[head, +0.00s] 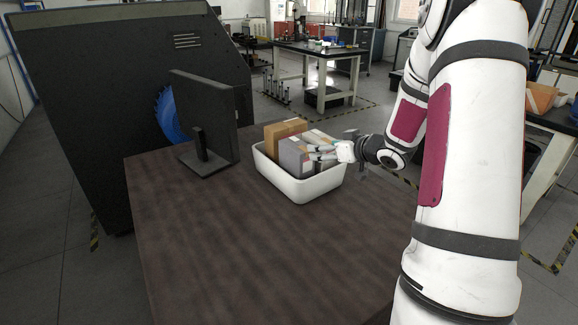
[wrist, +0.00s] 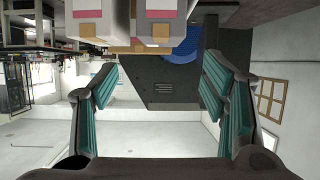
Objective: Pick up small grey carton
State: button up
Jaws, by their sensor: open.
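A grey carton (head: 294,158) stands in the front left of a white tub (head: 299,190) on the dark table. My gripper (head: 322,152) is at the tub's right side, its fingers pointing left over the contents, close to the grey carton's right side. Whether they touch it I cannot tell. In the wrist view my gripper (wrist: 160,78) is open, with teal pads wide apart and nothing between them. Pale carton faces with pink bands (wrist: 88,16) show at the top of that view; which carton is which there is unclear.
A brown carton (head: 284,131) stands behind the grey one, and another greyish carton (head: 318,137) stands beside it, partly behind my gripper. A black monitor (head: 206,120) stands on the table left of the tub. The table's front (head: 250,265) is clear.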

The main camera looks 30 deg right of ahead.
aim_at(300, 147)
jog(key=x, duration=0.5)
jog(key=b+x, duration=0.1)
jog(key=x, duration=0.2)
jog(key=shift+a+f, duration=0.1)
jog(key=shift+f, duration=0.25)
jog(key=shift+r+b+x, duration=0.2)
jog(key=shift+b+x, duration=0.25)
jog(key=shift+x, duration=2.4)
jog(key=shift+w, duration=0.1)
jog(key=shift+c, duration=0.3)
jog(key=shift+r, duration=0.1)
jog(key=c, duration=1.5)
